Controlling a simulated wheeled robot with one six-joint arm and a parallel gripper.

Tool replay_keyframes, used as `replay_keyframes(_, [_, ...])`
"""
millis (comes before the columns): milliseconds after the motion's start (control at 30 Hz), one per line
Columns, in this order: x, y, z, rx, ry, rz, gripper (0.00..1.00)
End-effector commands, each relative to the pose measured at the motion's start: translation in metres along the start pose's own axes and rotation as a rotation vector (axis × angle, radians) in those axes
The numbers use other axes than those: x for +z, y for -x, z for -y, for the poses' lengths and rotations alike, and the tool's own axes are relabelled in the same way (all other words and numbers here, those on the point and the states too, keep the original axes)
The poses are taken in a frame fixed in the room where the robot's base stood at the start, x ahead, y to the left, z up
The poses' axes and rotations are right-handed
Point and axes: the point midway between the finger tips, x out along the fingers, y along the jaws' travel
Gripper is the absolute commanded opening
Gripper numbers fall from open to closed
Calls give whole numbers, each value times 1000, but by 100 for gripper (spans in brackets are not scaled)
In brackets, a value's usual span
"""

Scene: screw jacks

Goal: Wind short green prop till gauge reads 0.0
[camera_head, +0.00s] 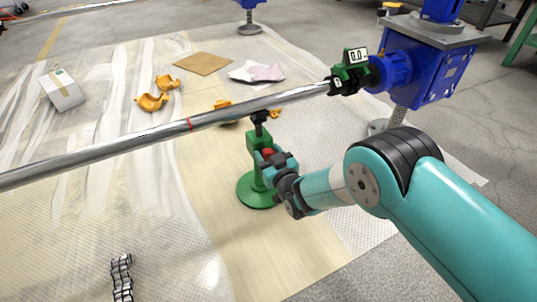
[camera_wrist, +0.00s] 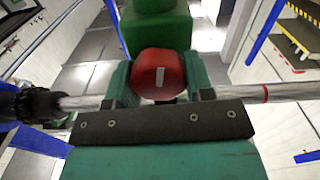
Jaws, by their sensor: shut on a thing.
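The short green prop (camera_head: 258,146) stands upright on its round green base under the long steel shaft (camera_head: 130,143). Its black head (camera_head: 259,117) is at the shaft's underside; I cannot tell whether they touch. My gripper (camera_head: 270,156) is shut on the prop's red knob (camera_wrist: 160,78), a finger on each side in the wrist view. A white mark on the knob stands upright there. The prop's green body (camera_wrist: 157,32) is just beyond the knob. The green gauge (camera_head: 355,56), at the shaft's right end, appears to read 0.0.
A blue housing (camera_head: 415,70) on a screw jack takes the shaft's right end. Orange clamp parts (camera_head: 151,102), a brown sheet (camera_head: 203,64), a white box (camera_head: 62,90) and a chain (camera_head: 121,276) lie on the floor sheeting. The shaft has a red ring (camera_head: 189,124).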

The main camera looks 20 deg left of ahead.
Motion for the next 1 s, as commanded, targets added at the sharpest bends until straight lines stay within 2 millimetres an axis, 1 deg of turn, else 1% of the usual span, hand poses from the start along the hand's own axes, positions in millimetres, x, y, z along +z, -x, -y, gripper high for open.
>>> replay_keyframes(100, [-2,0,0,-1,-85,2,25])
replay_keyframes(167, [-1,0,0,-1,-112,2,25])
replay_keyframes(433, [1,0,1,-2,-123,2,25])
replay_keyframes(467, [1,0,1,-2,-122,2,53])
replay_keyframes(500, [1,0,1,-2,-122,2,62])
replay_keyframes(567, [1,0,1,-2,-122,2,74])
replay_keyframes(867, [0,2,0,-1,-120,2,74])
replay_keyframes(1000, [-3,12,-1,-1,-119,4,74])
